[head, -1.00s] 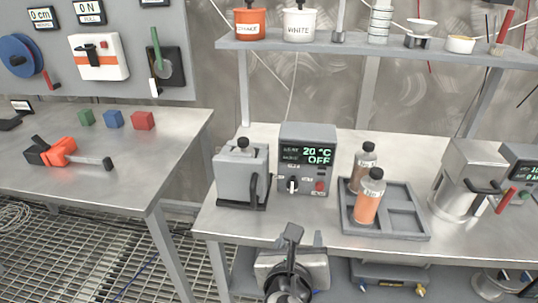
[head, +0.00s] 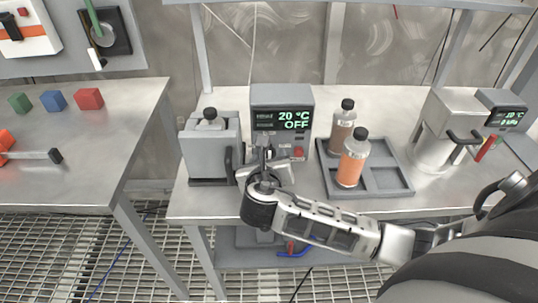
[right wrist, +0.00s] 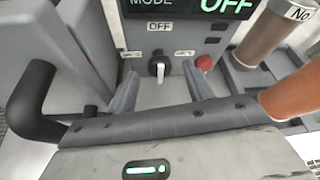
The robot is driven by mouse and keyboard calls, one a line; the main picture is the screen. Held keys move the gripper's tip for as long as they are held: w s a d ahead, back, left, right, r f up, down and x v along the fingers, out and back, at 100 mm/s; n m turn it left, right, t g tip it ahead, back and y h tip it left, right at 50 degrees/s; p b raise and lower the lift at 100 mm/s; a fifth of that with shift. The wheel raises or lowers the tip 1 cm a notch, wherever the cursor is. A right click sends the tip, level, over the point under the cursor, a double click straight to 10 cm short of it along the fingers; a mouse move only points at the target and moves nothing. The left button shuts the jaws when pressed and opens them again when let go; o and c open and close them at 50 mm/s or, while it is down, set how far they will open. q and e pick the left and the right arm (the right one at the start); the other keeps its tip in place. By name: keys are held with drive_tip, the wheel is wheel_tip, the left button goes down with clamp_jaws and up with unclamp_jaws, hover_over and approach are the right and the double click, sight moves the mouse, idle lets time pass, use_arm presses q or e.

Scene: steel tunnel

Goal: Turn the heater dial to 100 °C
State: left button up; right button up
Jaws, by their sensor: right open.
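The heater (head: 282,97) is a grey box on the steel table, its display reading 20 °C and OFF. Its dial (right wrist: 160,67) shows in the right wrist view below an OFF label, with its white pointer upright. My right gripper (head: 264,165) is in front of the heater, hiding the dial in the head view. In the right wrist view its two fingers (right wrist: 162,92) are open, one on each side of the dial and apart from it. The heater's red button (right wrist: 204,63) is right of the dial. My left gripper is not in view.
A grey block-shaped device (head: 208,150) with a black handle stands close left of the heater. A grey tray (head: 398,178) with two capped bottles (head: 354,160) stands close on the right. A metal machine (head: 440,125) is further right.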

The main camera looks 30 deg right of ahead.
sight(270, 150)
drive_tip(key=shift+x, duration=1.35)
drive_tip(key=c, duration=1)
drive_tip(key=shift+r, duration=0.1)
